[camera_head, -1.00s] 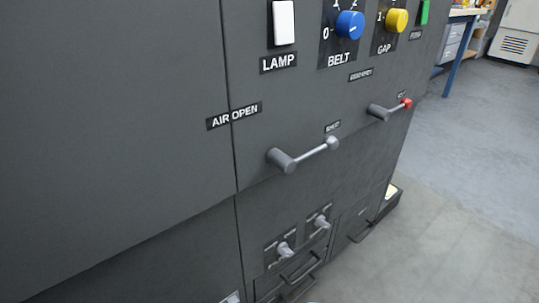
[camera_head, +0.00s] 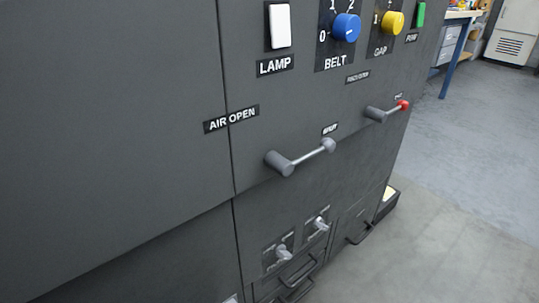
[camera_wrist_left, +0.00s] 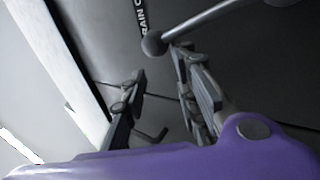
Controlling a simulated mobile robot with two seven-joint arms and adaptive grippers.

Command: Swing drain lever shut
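In the left wrist view a lever with a round dark knob (camera_wrist_left: 153,43) and a pale rod runs up to the right, beside a label cut off to "RAIN C" (camera_wrist_left: 141,14). My left gripper (camera_wrist_left: 160,62) has its two fingers apart and nothing held. The knob is close to the fingertips, nearer the right finger; I cannot tell whether they touch. In the head view a grey-knobbed lever (camera_head: 306,156) points right and slightly up on the dark cabinet; its small label is unreadable, as is whether it is the same lever. Neither gripper shows in the head view.
The cabinet also bears a red-knobbed lever (camera_head: 388,109), a blue BELT knob (camera_head: 347,27), a yellow GAP knob (camera_head: 392,21), a white LAMP switch (camera_head: 280,25) and an AIR OPEN label (camera_head: 231,119). Small levers (camera_head: 283,253) and handles are lower. Open floor (camera_head: 470,190) lies right.

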